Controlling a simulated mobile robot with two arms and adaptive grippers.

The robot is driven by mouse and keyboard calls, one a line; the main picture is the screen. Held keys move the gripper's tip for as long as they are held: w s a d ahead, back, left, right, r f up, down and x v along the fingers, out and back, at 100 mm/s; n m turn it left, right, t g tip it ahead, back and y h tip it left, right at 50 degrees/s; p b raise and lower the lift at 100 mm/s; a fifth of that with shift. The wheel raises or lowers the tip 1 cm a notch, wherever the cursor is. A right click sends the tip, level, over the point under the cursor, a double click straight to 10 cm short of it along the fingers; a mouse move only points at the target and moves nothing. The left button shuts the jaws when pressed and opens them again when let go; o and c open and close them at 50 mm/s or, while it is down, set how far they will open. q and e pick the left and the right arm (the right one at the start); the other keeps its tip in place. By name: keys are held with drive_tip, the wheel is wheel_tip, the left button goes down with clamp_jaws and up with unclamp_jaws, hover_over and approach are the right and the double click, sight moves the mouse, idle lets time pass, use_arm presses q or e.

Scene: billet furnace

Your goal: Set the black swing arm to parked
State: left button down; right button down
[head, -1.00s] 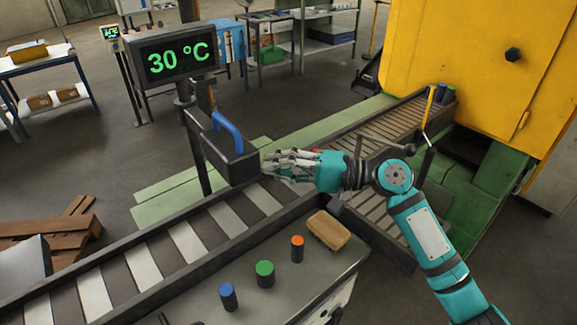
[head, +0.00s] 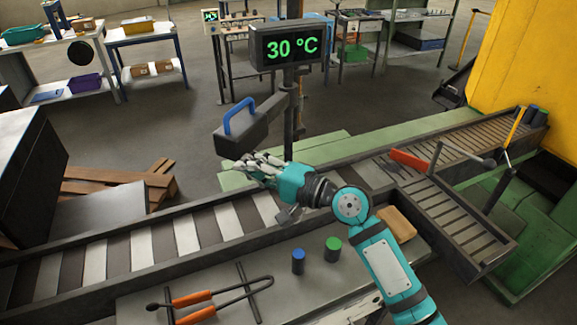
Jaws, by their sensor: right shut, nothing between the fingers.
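The black swing arm (head: 262,121) hangs from the dark post below the "30 °C" display (head: 287,46). It points left and toward me, with a boxy end that carries a blue handle (head: 240,117). The boxy end hangs over the far side of the roller conveyor. My right gripper (head: 252,165) is shut and empty, just below the boxy end. I cannot tell whether its fingers touch the box. My left gripper is not in view.
The roller conveyor (head: 187,236) runs below my right arm. A red bar (head: 409,160) and a yellow-handled lever (head: 515,131) are at the right. Orange-handled tongs (head: 208,297), a blue knob (head: 298,261) and a green knob (head: 333,249) are on the near bench.

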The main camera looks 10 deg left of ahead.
drive_tip(key=b+x, duration=0.3)
drive_tip(key=x, duration=0.7)
drive_tip(key=shift+a, duration=0.35)
drive_tip(key=shift+w+f, duration=0.1)
drive_tip(key=shift+w, duration=0.05)
